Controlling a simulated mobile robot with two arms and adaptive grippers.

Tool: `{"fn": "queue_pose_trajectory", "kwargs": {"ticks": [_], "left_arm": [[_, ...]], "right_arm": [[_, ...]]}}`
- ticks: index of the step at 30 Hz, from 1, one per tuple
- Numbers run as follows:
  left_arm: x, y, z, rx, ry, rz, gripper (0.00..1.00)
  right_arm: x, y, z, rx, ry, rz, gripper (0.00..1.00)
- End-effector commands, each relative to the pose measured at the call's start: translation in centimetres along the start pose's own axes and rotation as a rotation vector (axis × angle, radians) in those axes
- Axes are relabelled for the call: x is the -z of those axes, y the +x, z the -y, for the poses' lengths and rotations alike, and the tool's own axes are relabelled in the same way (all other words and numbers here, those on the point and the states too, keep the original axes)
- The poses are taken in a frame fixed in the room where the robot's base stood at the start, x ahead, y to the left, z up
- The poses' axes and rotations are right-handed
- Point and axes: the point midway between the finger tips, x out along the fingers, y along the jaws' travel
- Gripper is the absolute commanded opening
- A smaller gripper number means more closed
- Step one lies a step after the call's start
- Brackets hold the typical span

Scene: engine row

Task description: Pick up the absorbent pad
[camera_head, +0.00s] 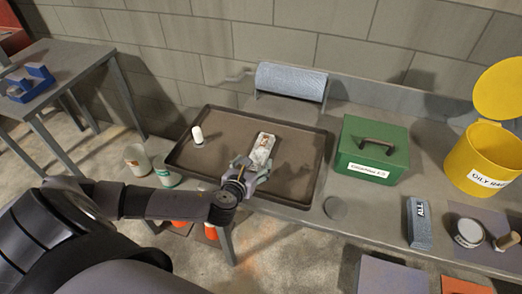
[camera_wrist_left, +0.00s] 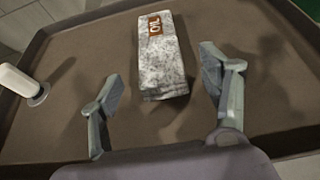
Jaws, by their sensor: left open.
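The absorbent pad appears to be the speckled grey-white folded block with a brown OIL label (camera_head: 263,147); it lies flat in the dark shallow tray (camera_head: 225,120). In the left wrist view the pad (camera_wrist_left: 163,68) sits ahead and between the two fingers, its near end by the fingertips. My left gripper (camera_head: 250,168) is open and empty, just at the near end of the pad; it also shows in the left wrist view (camera_wrist_left: 160,82). I cannot tell its exact height above the tray. My right gripper is not in view.
A white bottle (camera_head: 198,136) stands in the tray at left. A blue-grey roll (camera_head: 291,82) is behind it. A green box (camera_head: 371,150), a yellow bin (camera_head: 488,160) and a blue-grey block (camera_head: 418,224) are on the bench at right. The tray has a raised rim.

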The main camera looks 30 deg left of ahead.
Motion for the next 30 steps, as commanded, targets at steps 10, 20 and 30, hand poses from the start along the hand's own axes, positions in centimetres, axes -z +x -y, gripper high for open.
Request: {"fn": "queue_pose_trajectory", "kwargs": {"ticks": [10,20,30], "left_arm": [[-0.4,4.0,-0.1,-0.001,-0.001,0.0,0.7],[-0.4,4.1,-0.1,0.0,-0.001,0.0,0.65],[-0.4,4.1,-0.1,-0.001,-0.001,0.0,0.42]], "right_arm": [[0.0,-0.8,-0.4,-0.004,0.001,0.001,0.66],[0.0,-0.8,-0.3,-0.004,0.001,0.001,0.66],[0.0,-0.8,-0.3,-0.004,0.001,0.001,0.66]]}}
